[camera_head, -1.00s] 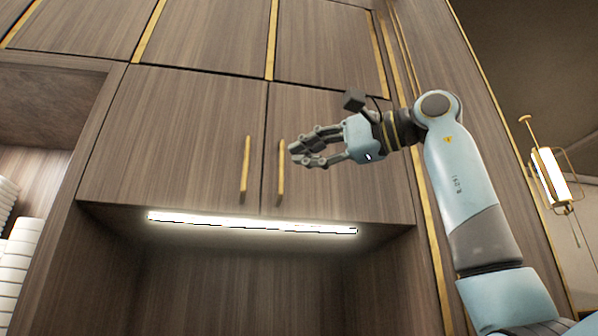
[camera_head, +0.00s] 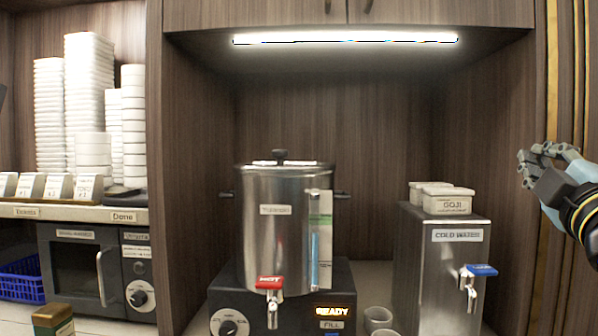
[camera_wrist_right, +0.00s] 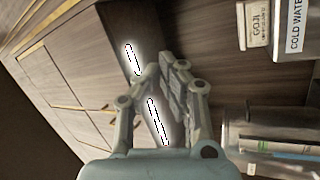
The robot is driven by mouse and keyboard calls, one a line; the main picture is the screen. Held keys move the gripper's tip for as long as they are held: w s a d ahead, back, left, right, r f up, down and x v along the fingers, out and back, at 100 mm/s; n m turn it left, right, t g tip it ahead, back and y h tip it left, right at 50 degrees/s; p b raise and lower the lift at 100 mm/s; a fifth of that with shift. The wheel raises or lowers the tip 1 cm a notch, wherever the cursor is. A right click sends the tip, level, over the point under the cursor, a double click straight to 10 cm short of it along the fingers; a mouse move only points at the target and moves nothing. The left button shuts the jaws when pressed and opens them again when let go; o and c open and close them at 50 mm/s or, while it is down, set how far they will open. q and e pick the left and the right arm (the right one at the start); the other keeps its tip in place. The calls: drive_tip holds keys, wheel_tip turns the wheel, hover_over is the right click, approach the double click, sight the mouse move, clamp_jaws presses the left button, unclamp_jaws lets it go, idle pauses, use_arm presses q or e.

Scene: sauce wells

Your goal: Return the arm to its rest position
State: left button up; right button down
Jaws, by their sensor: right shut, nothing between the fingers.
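My right gripper (camera_head: 535,165) shows at the right edge of the head view, in front of the wood panel and to the right of the cold water dispenser. Its fingers point left and hold nothing. In the right wrist view the two fingers (camera_wrist_right: 160,80) are closed together at the tips, with the lit strip and cabinet behind them. Most of the right arm is outside the head view. My left gripper is not in view.
A steel urn (camera_head: 275,225) with a red tap stands in the alcove. A cold water dispenser (camera_head: 445,265) with a blue tap carries lidded boxes (camera_head: 447,205). Stacked white dishes (camera_head: 90,100) stand on the left shelf, above a microwave (camera_head: 80,270). A light strip (camera_head: 345,38) hangs above.

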drive_tip(key=s+d+f+m+g+y, duration=0.1)
drive_tip(key=s+f+m+g, duration=0.15)
drive_tip(key=f, duration=0.45)
drive_tip(key=s+f+m+g, duration=0.2)
drive_tip(key=f+g, duration=0.1)
drive_tip(key=f, duration=0.5)
drive_tip(key=s+a+f+m+g+y, duration=0.25)
drive_tip(key=s+f+g, duration=0.35)
drive_tip(key=s+f, duration=0.45)
drive_tip(key=s+a+f+m+g+y, duration=0.2)
drive_tip(key=s+a+f+g, duration=0.3)
drive_tip(key=s+f, duration=0.6)
drive_tip(key=s+d+f+g+b, duration=0.1)
drive_tip(key=s+d+f+b, duration=0.15)
drive_tip(key=f, duration=1.25)
drive_tip(key=s+d+f+g+b, duration=0.1)
drive_tip(key=f+g+b, duration=0.15)
drive_tip(key=f, duration=1.25)
drive_tip(key=s+d+f+m+b, duration=0.1)
drive_tip(key=s+f+b, duration=0.3)
drive_tip(key=s+f, duration=1.4)
wheel_tip(320, 180, down, 3)
drive_tip(key=shift+s+f, duration=0.2)
drive_tip(key=shift+s, duration=0.1)
